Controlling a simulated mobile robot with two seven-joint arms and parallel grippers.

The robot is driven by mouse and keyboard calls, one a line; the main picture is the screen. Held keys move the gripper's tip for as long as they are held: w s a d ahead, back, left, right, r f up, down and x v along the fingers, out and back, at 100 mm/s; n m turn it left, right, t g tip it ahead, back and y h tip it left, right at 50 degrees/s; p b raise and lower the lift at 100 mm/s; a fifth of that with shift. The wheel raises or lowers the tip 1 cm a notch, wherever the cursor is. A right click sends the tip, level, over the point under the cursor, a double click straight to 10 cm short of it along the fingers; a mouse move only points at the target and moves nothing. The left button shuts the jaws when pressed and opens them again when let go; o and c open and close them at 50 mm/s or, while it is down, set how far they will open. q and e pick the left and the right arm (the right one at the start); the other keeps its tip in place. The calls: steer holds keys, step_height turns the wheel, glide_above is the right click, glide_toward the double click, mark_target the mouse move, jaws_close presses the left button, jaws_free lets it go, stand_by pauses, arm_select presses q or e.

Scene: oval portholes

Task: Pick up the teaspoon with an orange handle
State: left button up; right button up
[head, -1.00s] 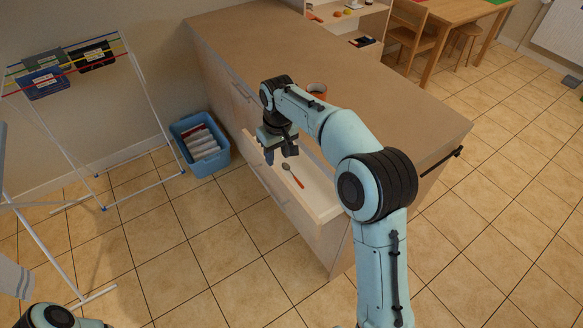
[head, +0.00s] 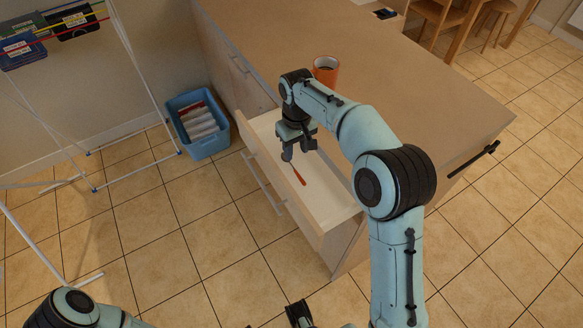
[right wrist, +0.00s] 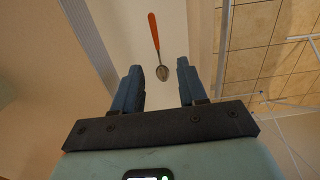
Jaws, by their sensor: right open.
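The teaspoon with an orange handle (head: 299,174) lies on the white floor of an open drawer (head: 328,196). In the right wrist view the whole teaspoon (right wrist: 154,32) shows, its metal bowl nearest my gripper and between the fingers in the picture. My right gripper (head: 299,151) is open and empty above the drawer, over the bowl end, which it partly hides in the head view. Its two fingers also show in the right wrist view (right wrist: 158,70), apart from the spoon. My left arm shows at the bottom left; a dark part at the bottom edge may be its gripper.
The drawer belongs to a wooden-topped counter (head: 400,92) with an orange mug (head: 326,70) on it. A blue bin (head: 201,128) stands on the tiled floor left of the drawer. A drying rack (head: 131,64) stands further left.

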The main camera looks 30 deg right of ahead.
glide_above(299, 175)
steer(key=a, duration=0.1)
step_height(299, 175, down, 5)
steer(key=shift+r+b, duration=0.1)
steer(key=shift+b, duration=0.25)
steer(key=shift+d+f+b, duration=0.2)
steer(key=shift+d+f, duration=0.05)
steer(key=shift+f, duration=1.35)
steer(key=shift+d+f+b, duration=0.2)
steer(key=shift+f, duration=1.4)
jaws_close()
